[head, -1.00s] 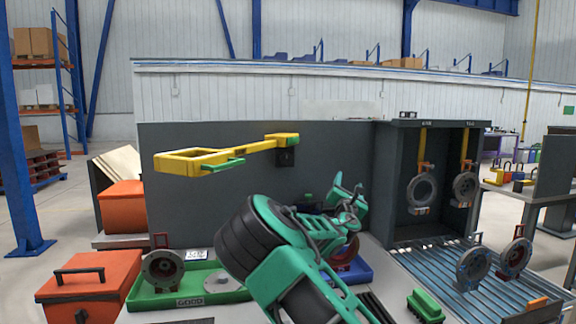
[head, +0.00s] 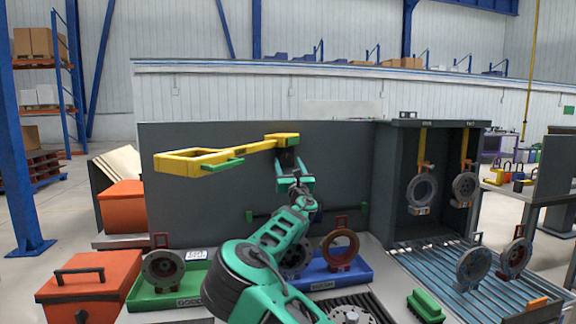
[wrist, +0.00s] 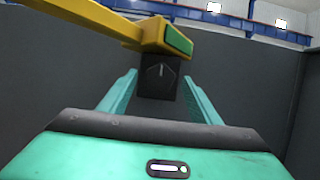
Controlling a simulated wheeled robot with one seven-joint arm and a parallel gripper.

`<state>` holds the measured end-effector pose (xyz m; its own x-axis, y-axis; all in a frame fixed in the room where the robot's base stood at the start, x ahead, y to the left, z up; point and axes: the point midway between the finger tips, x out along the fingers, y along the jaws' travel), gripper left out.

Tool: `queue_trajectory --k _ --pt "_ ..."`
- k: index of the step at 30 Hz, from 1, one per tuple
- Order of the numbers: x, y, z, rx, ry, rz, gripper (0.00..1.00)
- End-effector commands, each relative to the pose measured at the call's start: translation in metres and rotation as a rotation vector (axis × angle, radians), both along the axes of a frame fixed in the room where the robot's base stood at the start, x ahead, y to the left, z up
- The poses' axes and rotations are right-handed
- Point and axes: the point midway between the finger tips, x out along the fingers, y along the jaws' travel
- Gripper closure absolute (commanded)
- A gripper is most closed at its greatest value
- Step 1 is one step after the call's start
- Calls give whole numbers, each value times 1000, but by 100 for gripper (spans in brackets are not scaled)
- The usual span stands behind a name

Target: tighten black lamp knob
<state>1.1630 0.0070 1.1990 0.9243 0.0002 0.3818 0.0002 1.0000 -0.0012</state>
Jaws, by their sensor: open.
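The yellow lamp (head: 210,158) reaches out from the grey back panel (head: 350,150), with a green bar under its head. Its black knob (wrist: 158,82) is a dark block with a pale pointer line, below the lamp's yellow joint (wrist: 172,38) in the wrist view. In the head view the knob (head: 286,157) shows just above my gripper (head: 293,176). My gripper is open and points at the knob. In the wrist view its two green fingers stand left and right of the knob, with a gap on each side. I cannot tell whether the fingertips reach as far as the knob.
A green tray (head: 150,300) with a flanged ring stands at the left, beside red boxes (head: 85,290). A blue tray (head: 352,272) with brown and grey rings is below my arm. Right are a roller conveyor (head: 440,262), a cabinet with hanging rings, and a green block (head: 425,306).

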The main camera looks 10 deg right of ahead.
Motion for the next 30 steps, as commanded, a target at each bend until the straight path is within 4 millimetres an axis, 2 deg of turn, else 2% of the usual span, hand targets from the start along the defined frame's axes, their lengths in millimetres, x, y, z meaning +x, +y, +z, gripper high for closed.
queue_trajectory --k 7,18,19,21,24,25,26,30 --pt "20 -1 8 1 0 -2 43" --pt "24 -1 10 1 1 -1 43" --pt "24 -1 10 1 1 -1 47" --pt "24 -1 10 1 1 -1 64" --pt "24 0 10 1 1 -1 83" --pt "24 0 10 1 1 -1 83" --pt "24 -10 10 2 1 -2 83" --pt "24 -4 10 9 1 -4 83"
